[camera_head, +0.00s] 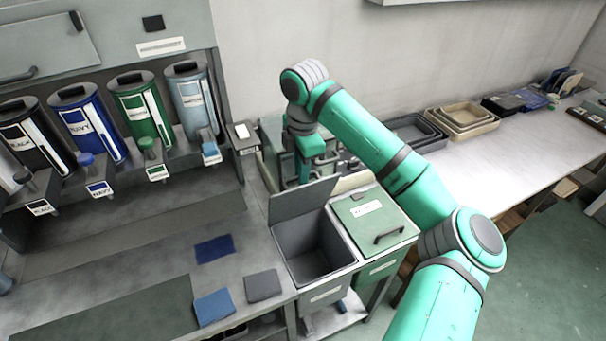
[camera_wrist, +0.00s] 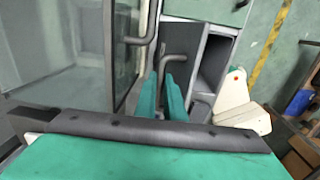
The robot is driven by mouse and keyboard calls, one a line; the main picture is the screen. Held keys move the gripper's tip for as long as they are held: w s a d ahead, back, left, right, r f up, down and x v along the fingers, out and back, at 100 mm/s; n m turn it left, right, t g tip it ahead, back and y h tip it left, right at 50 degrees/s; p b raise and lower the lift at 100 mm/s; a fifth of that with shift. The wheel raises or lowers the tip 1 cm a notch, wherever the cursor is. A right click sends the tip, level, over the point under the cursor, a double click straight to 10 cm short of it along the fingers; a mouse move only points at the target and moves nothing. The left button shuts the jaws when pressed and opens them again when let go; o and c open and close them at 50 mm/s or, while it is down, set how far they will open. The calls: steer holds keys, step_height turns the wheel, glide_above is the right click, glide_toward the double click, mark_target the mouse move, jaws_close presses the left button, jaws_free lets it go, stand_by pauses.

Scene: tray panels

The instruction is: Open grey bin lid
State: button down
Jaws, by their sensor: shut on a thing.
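The grey bin (camera_head: 316,262) stands at the table edge, with its dark interior showing. Its grey lid (camera_head: 302,199) is raised, tilted up at the back of the opening. My gripper (camera_head: 326,160) is behind the raised lid in the head view, its fingertips mostly hidden there. In the wrist view, the teal fingers of my gripper (camera_wrist: 162,95) are closed around a dark grey bar handle (camera_wrist: 179,58), which appears to be the lid's handle. Its exact contact is partly hidden by the fingers.
A green bin with a shut, handled lid (camera_head: 353,211) adjoins on the right. Coloured canisters (camera_head: 90,125) line the left rack. Blue and grey cloth squares (camera_head: 263,286) lie in front. A glassy panel (camera_wrist: 60,60) stands close to the gripper. Stacked trays (camera_head: 462,118) sit farther right.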

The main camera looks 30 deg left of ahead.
steer(key=shift+s+f, duration=0.1)
steer(key=shift+f, duration=0.2)
steer(key=c, duration=1.8)
jaws_free()
steer(key=shift+a, duration=0.1)
steer(key=shift+c, duration=0.2)
steer(key=shift+w+r, duration=0.25)
steer(key=shift+r, duration=0.25)
step_height(320, 180, up, 10)
steer(key=shift+s+d, duration=0.3)
steer(key=shift+d, duration=0.05)
